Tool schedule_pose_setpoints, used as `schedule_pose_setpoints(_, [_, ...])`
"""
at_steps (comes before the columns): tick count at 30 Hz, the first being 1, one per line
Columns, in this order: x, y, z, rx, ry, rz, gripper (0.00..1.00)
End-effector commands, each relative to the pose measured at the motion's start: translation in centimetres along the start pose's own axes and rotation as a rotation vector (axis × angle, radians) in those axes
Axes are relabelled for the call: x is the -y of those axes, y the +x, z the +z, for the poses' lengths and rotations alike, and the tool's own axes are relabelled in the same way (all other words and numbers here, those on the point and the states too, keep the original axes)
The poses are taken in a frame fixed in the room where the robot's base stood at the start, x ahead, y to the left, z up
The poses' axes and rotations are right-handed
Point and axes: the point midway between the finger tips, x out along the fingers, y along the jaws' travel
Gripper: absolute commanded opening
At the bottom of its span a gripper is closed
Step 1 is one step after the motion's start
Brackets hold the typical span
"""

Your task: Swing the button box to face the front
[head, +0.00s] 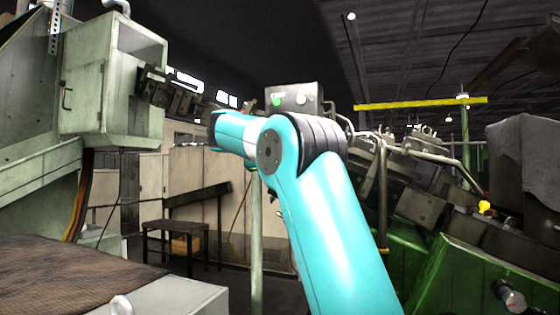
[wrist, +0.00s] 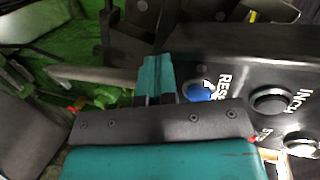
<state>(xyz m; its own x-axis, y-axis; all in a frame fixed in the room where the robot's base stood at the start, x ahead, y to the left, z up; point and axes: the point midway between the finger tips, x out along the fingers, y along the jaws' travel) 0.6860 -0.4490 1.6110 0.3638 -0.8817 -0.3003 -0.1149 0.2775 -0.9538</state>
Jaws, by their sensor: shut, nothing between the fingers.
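The button box (head: 292,96) is a grey box with a green and a pale button on the face toward the head camera. It stands behind my turquoise arm, which hides its lower part. In the wrist view, a dark panel (wrist: 232,62), apparently the box's, slants across the right side. It has a blue button by the word RESET and a black button by INCH. My gripper (wrist: 156,72) shows there as two turquoise fingers, shut and empty, just left of the panel. I cannot tell whether they touch it. The gripper is not discernible in the head view.
A pale green machine cabinet (head: 108,80) stands at the left. Green machinery (head: 478,277) with grey pipes and blocks fills the right. A thin green post (head: 256,235) rises below my arm. A dark bench (head: 175,228) stands farther back. A yellow beam (head: 420,103) crosses overhead.

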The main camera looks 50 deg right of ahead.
Motion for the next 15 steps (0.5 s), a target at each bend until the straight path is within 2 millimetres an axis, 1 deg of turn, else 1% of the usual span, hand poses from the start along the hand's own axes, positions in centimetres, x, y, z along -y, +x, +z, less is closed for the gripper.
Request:
schedule_pose_setpoints(9, [-0.2,-0.3,0.0,0.0,0.0,-0.001,0.0])
schedule_pose_setpoints(11, [-0.5,-0.7,0.0,-0.002,0.001,-0.001,0.0])
schedule_pose_setpoints(15, [-1.3,-2.7,0.0,-0.008,0.005,-0.002,0.0])
